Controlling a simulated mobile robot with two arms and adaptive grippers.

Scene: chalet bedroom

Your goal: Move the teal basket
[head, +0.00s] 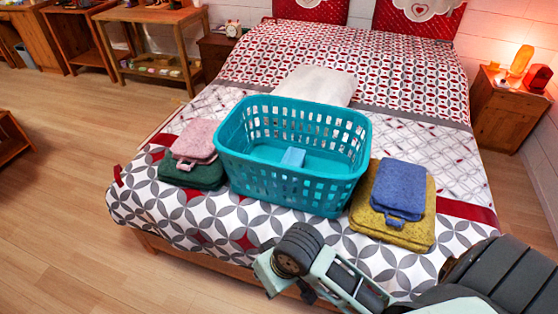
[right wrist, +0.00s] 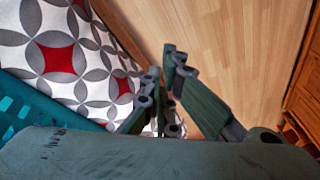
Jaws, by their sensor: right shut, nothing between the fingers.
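The teal basket (head: 290,180) is an open laundry basket with slotted walls, standing upright on the foot end of the bed. A small light-blue block-like item (head: 293,157) lies inside it. My right gripper (head: 285,265) is shut and empty, in front of the basket at the bed's near edge and apart from it. In the right wrist view the gripper's fingers (right wrist: 162,85) are over the bed edge and floor, with part of the basket (right wrist: 38,112) at the left. My left gripper is not in view.
On the bed (head: 150,210), pink folded cloth (head: 195,139) lies on green cloth (head: 190,175) left of the basket. Blue cloth (head: 400,187) lies on yellow cloth (head: 425,225) at right. A white cushion (head: 318,85) lies behind.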

